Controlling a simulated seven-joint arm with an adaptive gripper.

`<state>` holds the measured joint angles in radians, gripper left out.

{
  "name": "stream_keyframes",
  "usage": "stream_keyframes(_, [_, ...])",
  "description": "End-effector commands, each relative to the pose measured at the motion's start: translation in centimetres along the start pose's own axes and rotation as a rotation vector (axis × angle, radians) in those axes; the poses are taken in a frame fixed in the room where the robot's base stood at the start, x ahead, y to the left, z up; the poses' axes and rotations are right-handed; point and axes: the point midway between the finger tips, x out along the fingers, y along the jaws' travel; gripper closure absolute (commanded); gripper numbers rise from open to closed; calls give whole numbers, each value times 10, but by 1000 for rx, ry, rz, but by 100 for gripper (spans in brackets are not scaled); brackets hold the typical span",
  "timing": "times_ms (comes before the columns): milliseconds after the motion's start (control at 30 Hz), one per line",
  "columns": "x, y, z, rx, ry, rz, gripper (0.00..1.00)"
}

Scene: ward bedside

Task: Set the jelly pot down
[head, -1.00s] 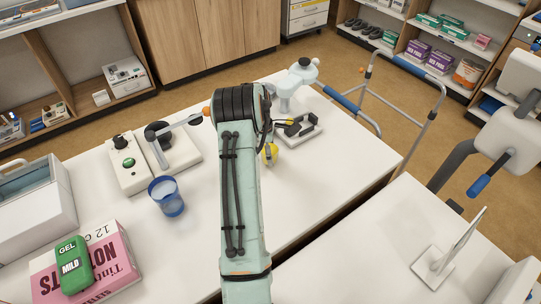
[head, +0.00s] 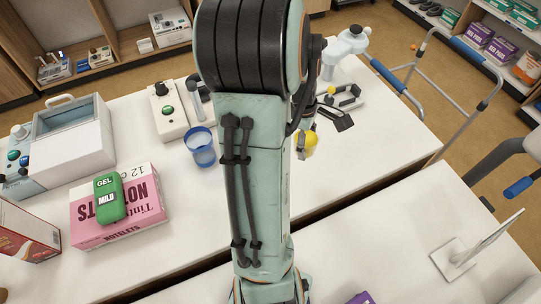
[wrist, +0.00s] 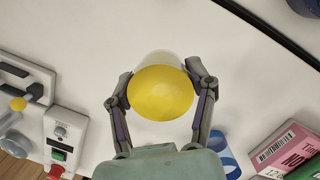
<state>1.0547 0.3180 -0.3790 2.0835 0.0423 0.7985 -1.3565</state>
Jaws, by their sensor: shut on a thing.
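The jelly pot (wrist: 160,95) has a yellow top and a pale, see-through wall behind it in the wrist view. My gripper (wrist: 163,84) is shut on it, one finger on each side. In the head view the yellow pot (head: 309,143) shows just right of my arm, over the white table (head: 345,165). My arm hides most of the gripper there. I cannot tell whether the pot's base touches the table.
A blue cup (head: 201,148) stands left of my arm, near a pink box (head: 120,220) with a green gel pack (head: 110,198) on it. A pale device with a dark base (head: 346,50) stands behind the pot. The table right of the pot is clear.

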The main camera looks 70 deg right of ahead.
Motion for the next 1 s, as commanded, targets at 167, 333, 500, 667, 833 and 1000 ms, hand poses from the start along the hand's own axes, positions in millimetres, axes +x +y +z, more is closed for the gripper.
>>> stream_keyframes(167, [1,-61,4,141,5,-20,84])
stream_keyframes(333, [-4,-117,-3,119,6,-16,84])
stream_keyframes(500, [-10,-146,-13,-2,2,0,84])
stream_keyframes(667, [-16,-152,-23,-62,1,10,84])
stream_keyframes(833, [-16,-149,-31,-87,-1,14,84])
stream_keyframes(1000, [-3,-122,-48,-87,-7,12,84])
